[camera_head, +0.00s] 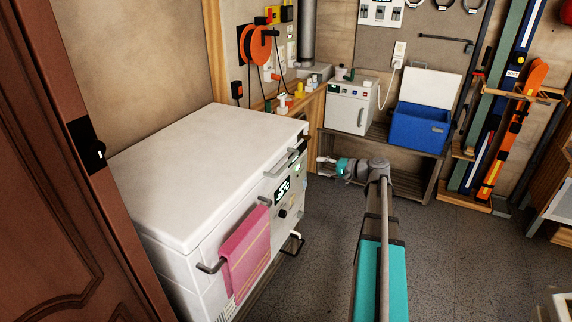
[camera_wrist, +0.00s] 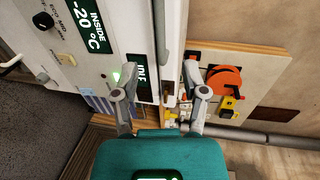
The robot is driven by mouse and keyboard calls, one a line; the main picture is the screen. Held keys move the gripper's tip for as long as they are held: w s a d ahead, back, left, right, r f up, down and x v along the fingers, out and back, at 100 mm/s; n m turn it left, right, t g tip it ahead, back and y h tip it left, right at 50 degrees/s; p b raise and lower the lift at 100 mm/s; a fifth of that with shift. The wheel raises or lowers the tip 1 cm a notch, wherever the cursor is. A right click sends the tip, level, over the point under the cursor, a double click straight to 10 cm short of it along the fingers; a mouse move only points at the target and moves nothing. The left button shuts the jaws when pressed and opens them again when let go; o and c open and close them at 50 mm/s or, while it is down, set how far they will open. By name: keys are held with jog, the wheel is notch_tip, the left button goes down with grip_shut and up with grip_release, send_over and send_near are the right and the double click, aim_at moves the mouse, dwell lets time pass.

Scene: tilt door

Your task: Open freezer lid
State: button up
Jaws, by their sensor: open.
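The white chest freezer (camera_head: 165,258) stands at the left in the head view. Its flat lid (camera_head: 215,150) is shut. A grey bar handle (camera_head: 279,166) runs along the front edge of the lid, above the display panel. My gripper (camera_head: 322,168) is to the right of the freezer front, apparently clear of it. In the wrist view my gripper (camera_wrist: 160,96) is open and empty, facing the freezer front. The handle bar (camera_wrist: 159,40) shows between the two fingers, beyond them; the exact gap is hard to tell. Displays (camera_wrist: 88,28) read "INSIDE -20 °C" and "IDLE".
A pink towel (camera_head: 246,248) hangs on a rail on the freezer front. A brown door (camera_head: 50,180) stands close at left. A bench (camera_head: 385,148) at the back holds a white appliance (camera_head: 350,106) and an open blue cooler (camera_head: 418,128). Floor (camera_head: 460,250) at right is clear.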

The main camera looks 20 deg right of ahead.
aim_at(289, 163)
jog(key=b+x, duration=0.2)
jog(key=x, duration=1.1)
jog(key=shift+w+a+b, duration=0.15)
jog(key=shift+w+b, duration=0.15)
jog(key=shift+b, duration=0.1)
grip_shut()
